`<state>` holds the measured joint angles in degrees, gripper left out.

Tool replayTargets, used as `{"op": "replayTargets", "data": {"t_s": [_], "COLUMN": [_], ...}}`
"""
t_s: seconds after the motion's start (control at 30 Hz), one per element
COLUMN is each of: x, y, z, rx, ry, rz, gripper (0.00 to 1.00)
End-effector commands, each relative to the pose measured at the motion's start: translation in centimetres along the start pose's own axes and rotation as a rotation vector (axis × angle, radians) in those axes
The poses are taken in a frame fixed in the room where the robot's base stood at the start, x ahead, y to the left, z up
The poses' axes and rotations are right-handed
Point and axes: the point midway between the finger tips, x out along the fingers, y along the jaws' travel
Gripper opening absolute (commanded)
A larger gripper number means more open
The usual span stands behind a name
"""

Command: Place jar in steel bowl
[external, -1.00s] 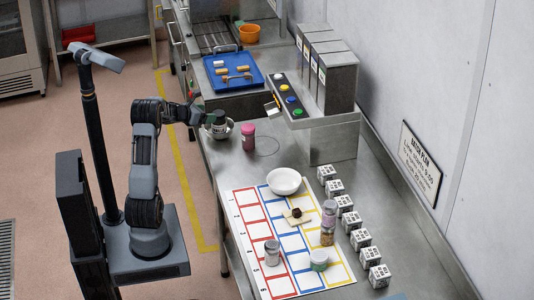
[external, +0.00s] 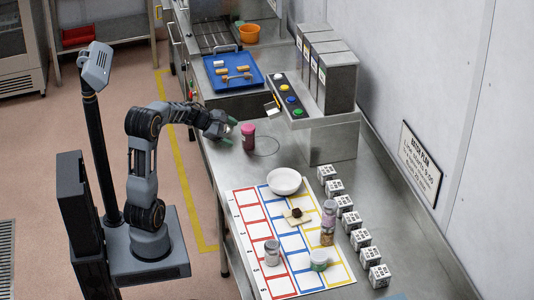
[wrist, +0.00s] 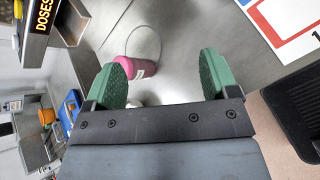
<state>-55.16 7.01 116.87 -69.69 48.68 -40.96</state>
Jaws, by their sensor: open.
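My gripper (external: 230,131) is open over the left edge of the steel counter. Its green fingertips are spread in the wrist view (wrist: 165,80), with bare steel between them and no object held. A pink jar (external: 248,136) stands upright just right of my gripper, apart from it; it also shows beyond the left finger in the wrist view (wrist: 143,68). The steel bowl cannot be made out now; my gripper covers the place where a small bowl showed earlier. A pale patch beside the left finger is too small to identify. A white bowl (external: 284,182) stands farther down the counter.
A button panel (external: 288,101) and blue tray (external: 232,76) are at the back.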

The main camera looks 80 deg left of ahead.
Motion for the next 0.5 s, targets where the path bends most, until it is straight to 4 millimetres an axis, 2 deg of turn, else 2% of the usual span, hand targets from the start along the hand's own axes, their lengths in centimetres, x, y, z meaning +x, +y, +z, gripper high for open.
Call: {"op": "replayTargets", "data": {"t_s": [0.03,0.1,0.2,0.3,0.33,0.4,0.5], "x": [0.8,0.8,-0.5,-2.4,-3.0,-4.2,-5.5], "y": [-4.1,-9.8,-16.8,-21.9,-23.1,-25.2,-27.0], "z": [4.3,8.1,11.2,12.3,12.5,12.5,12.3], "rx": [0.241,0.589,1.064,1.488,1.603,1.841,2.103], "ry": [-0.006,-0.012,-0.04,-0.077,-0.088,-0.11,-0.131], "rz": [-0.119,-0.274,-0.453,-0.583,-0.612,-0.667,-0.717], "gripper": [0.8,0.8,0.8,0.8,0.8,0.8,0.8]}}
